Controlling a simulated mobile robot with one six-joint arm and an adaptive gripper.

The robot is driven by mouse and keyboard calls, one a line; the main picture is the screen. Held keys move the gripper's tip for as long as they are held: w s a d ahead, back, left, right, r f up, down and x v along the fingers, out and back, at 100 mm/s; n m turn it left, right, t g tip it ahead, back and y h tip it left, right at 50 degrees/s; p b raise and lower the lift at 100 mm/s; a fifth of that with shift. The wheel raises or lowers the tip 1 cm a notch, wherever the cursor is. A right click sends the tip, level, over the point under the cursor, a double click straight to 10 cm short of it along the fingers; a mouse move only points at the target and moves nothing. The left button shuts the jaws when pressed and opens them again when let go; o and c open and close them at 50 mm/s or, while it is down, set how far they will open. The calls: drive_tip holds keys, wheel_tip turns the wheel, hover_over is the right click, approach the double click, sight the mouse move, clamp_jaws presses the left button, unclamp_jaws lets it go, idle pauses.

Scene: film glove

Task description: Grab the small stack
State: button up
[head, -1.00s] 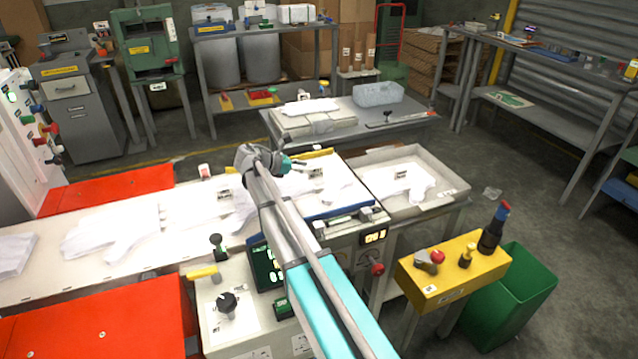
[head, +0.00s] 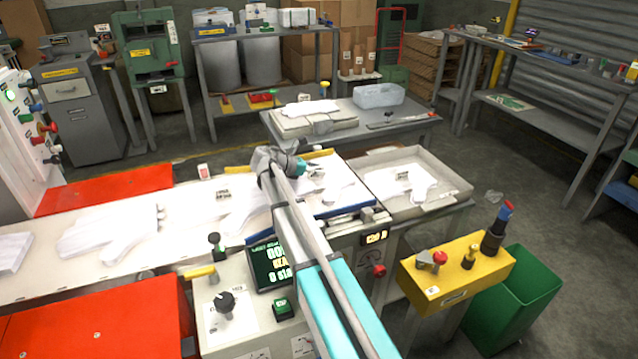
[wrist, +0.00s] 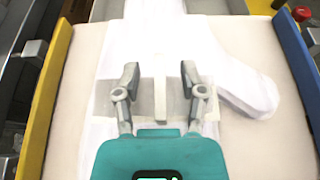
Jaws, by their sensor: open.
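White film gloves lie in several flat piles; I cannot tell which one is the small stack by its height. One glove pile (head: 343,187) lies on the pale platform under my gripper (head: 318,164). In the wrist view this white glove pile (wrist: 250,90) has its thumb part to the right, and a narrow pale upright strip (wrist: 160,85) shows between my fingers. My gripper (wrist: 159,75) is open above the pile, one finger each side of the strip. Nothing is held. My teal gripper body hides the near part of the pile.
The platform has a blue wall (wrist: 295,50) on the right and a yellow wall (wrist: 45,95) on the left. A grey tray (head: 452,183) with another glove pile (head: 405,183) stands to the right. More gloves (head: 110,232) lie on the long white surface at left.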

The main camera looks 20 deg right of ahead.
idle(0.5)
clamp_jaws()
